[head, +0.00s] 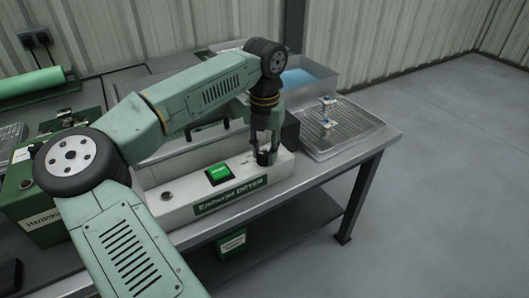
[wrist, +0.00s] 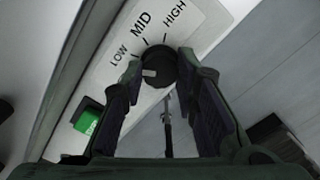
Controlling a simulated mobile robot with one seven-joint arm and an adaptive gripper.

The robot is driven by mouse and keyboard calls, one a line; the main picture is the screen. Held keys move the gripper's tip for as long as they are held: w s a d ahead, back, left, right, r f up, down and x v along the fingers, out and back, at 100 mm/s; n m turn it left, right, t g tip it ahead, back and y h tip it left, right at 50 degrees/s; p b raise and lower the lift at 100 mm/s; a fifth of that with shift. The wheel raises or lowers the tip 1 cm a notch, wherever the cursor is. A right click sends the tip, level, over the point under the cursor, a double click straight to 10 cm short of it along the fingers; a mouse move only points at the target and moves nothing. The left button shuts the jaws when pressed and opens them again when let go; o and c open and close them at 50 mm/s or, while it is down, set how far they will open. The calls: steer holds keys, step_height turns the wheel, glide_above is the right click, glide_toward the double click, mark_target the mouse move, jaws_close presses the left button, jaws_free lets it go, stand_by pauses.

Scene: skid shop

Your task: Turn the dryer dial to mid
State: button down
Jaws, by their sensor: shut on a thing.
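The dryer (head: 170,210) is a long pale housing labelled "Emberjet DRYER" on the bench. Its black dial (wrist: 157,58) shows in the wrist view below the printed words LOW, MID and HIGH. A pale pointer mark on the dial faces left, a little below the LOW tick, and not at MID. My gripper (head: 265,149) reaches down to the dryer's right end. In the wrist view its fingers stand on either side of the dial, closed on it. In the head view the fingers mostly hide the dial.
A green lit switch (head: 221,174) sits on the dryer's top, left of the dial. A wire rack tray (head: 345,140) with small blue-and-white parts stands to the right. A blue-filled basin (head: 305,80) is behind. Open floor lies right of the bench.

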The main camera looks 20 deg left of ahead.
mark_target(265, 154)
steer(key=m+b, duration=0.1)
steer(key=m, duration=0.4)
steer(key=shift+m, duration=2.5)
steer(key=shift+d, duration=0.1)
steer(key=c, duration=1.2)
jaws_free()
steer(key=shift+c, duration=0.2)
step_height(265, 154, up, 12)
